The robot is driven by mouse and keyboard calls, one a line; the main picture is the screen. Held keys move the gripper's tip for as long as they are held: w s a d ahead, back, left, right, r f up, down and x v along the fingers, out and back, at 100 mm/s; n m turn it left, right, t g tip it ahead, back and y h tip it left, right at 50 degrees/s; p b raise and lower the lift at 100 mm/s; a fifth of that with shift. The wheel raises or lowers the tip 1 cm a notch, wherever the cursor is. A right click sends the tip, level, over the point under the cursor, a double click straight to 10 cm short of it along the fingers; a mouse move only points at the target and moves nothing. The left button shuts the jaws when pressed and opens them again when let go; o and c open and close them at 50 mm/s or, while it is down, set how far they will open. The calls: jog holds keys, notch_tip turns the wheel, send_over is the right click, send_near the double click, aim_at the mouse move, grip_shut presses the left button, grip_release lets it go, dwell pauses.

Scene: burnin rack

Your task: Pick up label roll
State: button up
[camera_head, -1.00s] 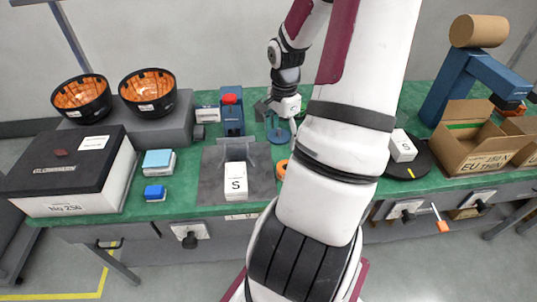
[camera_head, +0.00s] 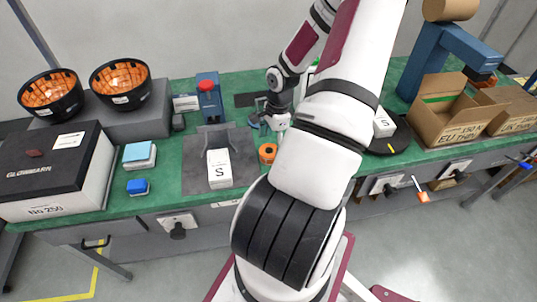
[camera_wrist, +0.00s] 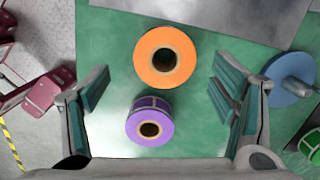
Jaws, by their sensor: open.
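In the wrist view, a purple roll (camera_wrist: 150,104) with pale rectangular patches on its side and a dark core hole stands on the green bench top. It is low in the picture, between the open fingers of my gripper (camera_wrist: 157,95). A wider orange roll (camera_wrist: 145,52) lies just beyond it, towards the top of the picture. Both fingers are apart from the rolls and nothing is held. In the head view, the orange roll (camera_head: 267,153) shows beside my arm, and my gripper (camera_head: 268,117) is low over the bench. The purple roll is hidden there.
A grey mat (camera_head: 195,178) with a white "S" box (camera_head: 219,170) lies left of the orange roll. A blue disc (camera_wrist: 287,82) with a post stands near my right finger. A green roll (camera_wrist: 310,145) is at the right edge.

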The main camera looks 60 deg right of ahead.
aim_at(269, 151)
jog(key=f, duration=0.3)
jog(key=w+f, duration=0.1)
jog(key=f, duration=0.1)
jog(key=shift+a, duration=0.1)
jog(key=c, duration=1.3)
